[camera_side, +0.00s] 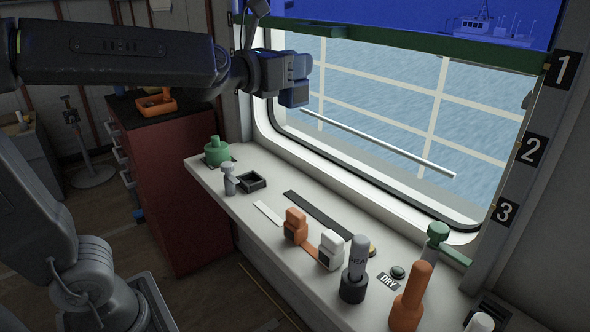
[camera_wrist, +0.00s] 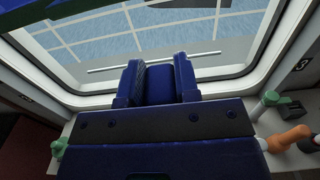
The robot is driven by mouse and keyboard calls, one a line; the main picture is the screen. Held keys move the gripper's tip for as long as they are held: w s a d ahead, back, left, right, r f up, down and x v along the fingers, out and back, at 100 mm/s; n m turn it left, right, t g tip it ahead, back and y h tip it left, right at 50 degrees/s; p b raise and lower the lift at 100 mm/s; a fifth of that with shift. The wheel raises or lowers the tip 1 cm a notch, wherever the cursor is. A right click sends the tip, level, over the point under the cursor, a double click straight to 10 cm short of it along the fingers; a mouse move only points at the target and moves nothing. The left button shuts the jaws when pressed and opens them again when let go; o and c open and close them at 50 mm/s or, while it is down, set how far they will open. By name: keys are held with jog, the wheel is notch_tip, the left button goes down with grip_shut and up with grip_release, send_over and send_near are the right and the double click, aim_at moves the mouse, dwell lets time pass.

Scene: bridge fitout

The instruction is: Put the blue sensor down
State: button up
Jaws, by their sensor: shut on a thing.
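My gripper (camera_side: 296,80) is held high in front of the window, well above the white ledge (camera_side: 205,176). It is shut on the blue sensor (camera_side: 293,96), a small blue block at its tip. In the wrist view my gripper's two fingers (camera_wrist: 158,80) stand on either side of the blue sensor (camera_wrist: 160,88). The body of my gripper hides the lower part of the sensor there. The sensor is clear of the ledge and touches nothing else that I can see.
On the ledge stand a green fitting (camera_side: 217,152), a grey fitting (camera_side: 229,180), a black square tray (camera_side: 252,182), an orange block (camera_side: 296,224), a white block (camera_side: 331,249), a grey cylinder in a dark holder (camera_side: 353,285) and an orange bottle-like thing (camera_side: 411,300). A DRY label (camera_side: 389,281) lies among them.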

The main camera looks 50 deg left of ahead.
jog(key=shift+w+a+f+n+g+y, duration=0.2)
jog(key=shift+a+f+n+y, duration=0.9)
jog(key=shift+f, duration=4.4)
jog(key=shift+w+a+f+n+g+y, duration=0.2)
jog(key=shift+a+f+y, duration=1.55)
jog(key=shift+f, duration=3.8)
jog(key=shift+w+a+f+n+g+y, duration=0.1)
jog(key=shift+a+f+n+g+y, duration=0.45)
jog(key=shift+a+f, duration=3.35)
jog(key=shift+n+t, duration=0.25)
jog(key=shift+n, duration=0.1)
jog(key=shift+d+f, duration=0.85)
jog(key=shift+f, duration=0.15)
jog(key=shift+d+f, duration=0.8)
jog(key=shift+f, duration=0.2)
jog(key=o, duration=1)
